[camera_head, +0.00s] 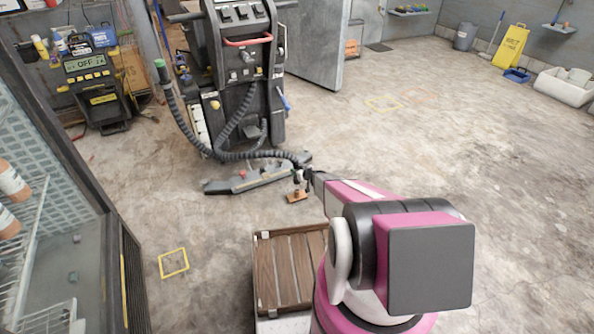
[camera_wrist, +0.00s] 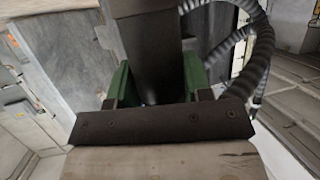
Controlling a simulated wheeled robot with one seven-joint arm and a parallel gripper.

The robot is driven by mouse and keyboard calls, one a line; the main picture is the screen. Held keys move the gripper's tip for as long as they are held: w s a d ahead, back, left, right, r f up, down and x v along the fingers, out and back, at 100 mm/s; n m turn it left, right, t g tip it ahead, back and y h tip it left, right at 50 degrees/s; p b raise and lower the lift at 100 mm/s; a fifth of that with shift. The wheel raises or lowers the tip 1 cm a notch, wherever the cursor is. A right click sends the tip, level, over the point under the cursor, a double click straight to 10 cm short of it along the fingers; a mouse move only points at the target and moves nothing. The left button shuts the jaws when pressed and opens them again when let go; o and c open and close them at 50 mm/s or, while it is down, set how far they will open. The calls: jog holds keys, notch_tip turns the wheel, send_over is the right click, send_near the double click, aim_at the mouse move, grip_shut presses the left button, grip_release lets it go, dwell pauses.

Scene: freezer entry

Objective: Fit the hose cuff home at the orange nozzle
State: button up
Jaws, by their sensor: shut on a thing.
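My gripper (camera_head: 304,178) is low over the floor in front of the black floor machine. In the wrist view its green fingers (camera_wrist: 155,82) are shut on a dark, smooth piece, which I take to be the hose cuff (camera_wrist: 147,45). The black ribbed hose (camera_head: 232,155) runs from the machine toward my gripper, and it loops at the right of the wrist view (camera_wrist: 262,50). A small orange-brown piece (camera_head: 297,197), possibly the orange nozzle, shows just below my gripper. Whether the cuff touches it cannot be told. The cuff's far end is hidden.
The machine (camera_head: 240,70) stands behind, with its dark floor head (camera_head: 245,180) left of my gripper. A slatted wooden crate (camera_head: 263,275) stands in front. A glass-doored cabinet (camera_head: 60,200) is at left. The floor at right is open, with a yellow sign (camera_head: 511,47) far back.

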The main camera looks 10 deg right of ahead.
jog(key=shift+f, duration=2.9)
jog(key=shift+f, duration=1.65)
jog(key=shift+f, duration=0.45)
